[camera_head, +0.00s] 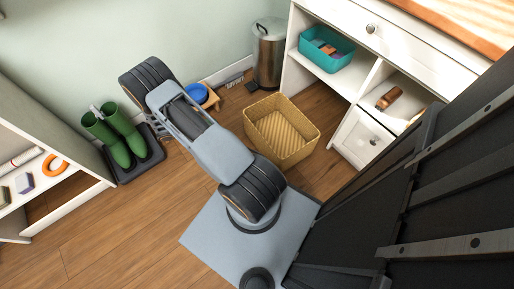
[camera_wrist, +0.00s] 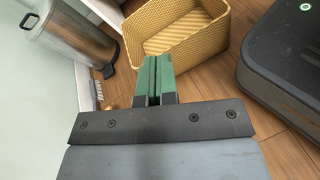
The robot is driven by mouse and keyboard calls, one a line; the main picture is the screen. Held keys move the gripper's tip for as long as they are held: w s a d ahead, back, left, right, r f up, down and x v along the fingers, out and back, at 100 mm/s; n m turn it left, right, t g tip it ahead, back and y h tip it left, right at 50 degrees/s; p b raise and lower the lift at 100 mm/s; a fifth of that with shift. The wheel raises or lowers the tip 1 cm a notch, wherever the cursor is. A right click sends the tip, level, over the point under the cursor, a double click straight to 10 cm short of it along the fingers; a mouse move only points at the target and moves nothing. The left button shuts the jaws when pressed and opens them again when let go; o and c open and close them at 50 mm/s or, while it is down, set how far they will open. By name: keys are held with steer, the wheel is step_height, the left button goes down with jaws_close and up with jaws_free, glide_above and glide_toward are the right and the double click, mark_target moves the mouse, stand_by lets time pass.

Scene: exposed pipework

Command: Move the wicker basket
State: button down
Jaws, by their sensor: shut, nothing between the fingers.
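The wicker basket (camera_head: 283,132) is yellow, rectangular and open-topped. It stands on the wooden floor in the head view, right of my arm, and looks empty. In the wrist view the basket (camera_wrist: 182,57) fills the upper middle, with its near left corner partly hidden behind my fingers. My gripper (camera_wrist: 154,60) has green fingers closed together with nothing between them. Its fingertips overlap the basket's near side in the picture; I cannot tell whether they touch it. In the head view my gripper is hidden behind my arm.
A metal pedal bin (camera_head: 268,52) stands behind the basket, by the wall. A white cabinet (camera_head: 345,84) with a teal bin (camera_head: 327,49) is to the right. Green boots (camera_head: 116,135) stand on a black tray at left. A blue bowl (camera_head: 197,93) sits on a small wooden stand. Floor at lower left is clear.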

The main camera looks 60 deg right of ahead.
steer(key=s+d+f+n+t+h+b, duration=0.1)
steer(key=s+f+n+h+b, duration=0.15)
steer(key=f, duration=0.65)
steer(key=s+d+f+n+h+b, duration=0.1)
steer(key=s+f+n+b, duration=0.15)
steer(key=f, duration=0.55)
steer(key=s+d+f+n+t+h+b, duration=0.1)
steer(key=d+f+h+b, duration=0.15)
steer(key=f, duration=0.65)
steer(key=b, duration=0.4)
glide_toward(261, 137)
steer(key=shift+y, duration=0.4)
steer(key=x, duration=0.5)
steer(key=shift+w+d+r, duration=0.1)
steer(key=shift+d+r, duration=0.05)
steer(key=shift+d, duration=0.2)
steer(key=shift+x, duration=1)
steer(key=shift+r, duration=0.1)
